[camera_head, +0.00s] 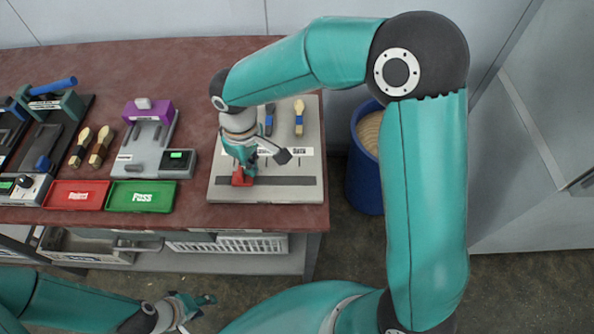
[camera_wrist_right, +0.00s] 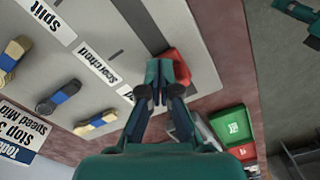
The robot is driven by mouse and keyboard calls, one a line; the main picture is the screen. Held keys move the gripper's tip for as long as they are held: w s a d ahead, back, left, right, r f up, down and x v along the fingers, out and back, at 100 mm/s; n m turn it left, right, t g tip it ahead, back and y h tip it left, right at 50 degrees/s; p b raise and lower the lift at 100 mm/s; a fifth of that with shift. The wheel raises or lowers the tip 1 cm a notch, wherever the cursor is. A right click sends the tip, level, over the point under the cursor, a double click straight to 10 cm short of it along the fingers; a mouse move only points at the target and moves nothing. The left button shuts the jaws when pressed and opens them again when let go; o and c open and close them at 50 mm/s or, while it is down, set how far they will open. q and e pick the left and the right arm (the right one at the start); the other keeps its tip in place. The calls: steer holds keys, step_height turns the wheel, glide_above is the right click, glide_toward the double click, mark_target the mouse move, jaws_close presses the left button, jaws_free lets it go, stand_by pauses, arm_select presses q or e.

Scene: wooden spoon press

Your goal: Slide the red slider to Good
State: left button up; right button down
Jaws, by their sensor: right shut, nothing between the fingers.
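The red slider (camera_head: 242,177) sits at the left end of a dark slot in a grey board (camera_head: 312,165) on the table. In the right wrist view the red slider (camera_wrist_right: 178,68) is right beside my fingertips. My right gripper (camera_head: 247,169) is shut with nothing between its fingers, close against the slider; I cannot tell if they touch. The right wrist view shows labels "Split" (camera_wrist_right: 47,18) and "Scorched" (camera_wrist_right: 97,63) along the slot; another label is mostly hidden by the gripper, and I cannot read Good. My left gripper (camera_head: 203,305) is open and empty, low in front of the table.
Spoons (camera_head: 299,117) lie on the board behind the slot. To the left are a red tray (camera_head: 75,194), a green tray (camera_head: 141,196), a purple-topped device (camera_head: 150,112) and more spoons (camera_head: 101,147). A blue bin (camera_head: 366,175) stands on the floor right of the table.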

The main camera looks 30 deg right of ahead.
mark_target(248, 177)
steer(key=shift+w+a, duration=0.35)
steer(key=shift+a, duration=0.2)
steer(key=shift+w+a, duration=0.3)
steer(key=shift+a, duration=0.25)
steer(key=shift+s+d, duration=0.25)
steer(key=shift+d, duration=0.2)
steer(key=shift+s+d+r, duration=0.1)
step_height(248, 177, up, 7)
steer(key=p, duration=0.5)
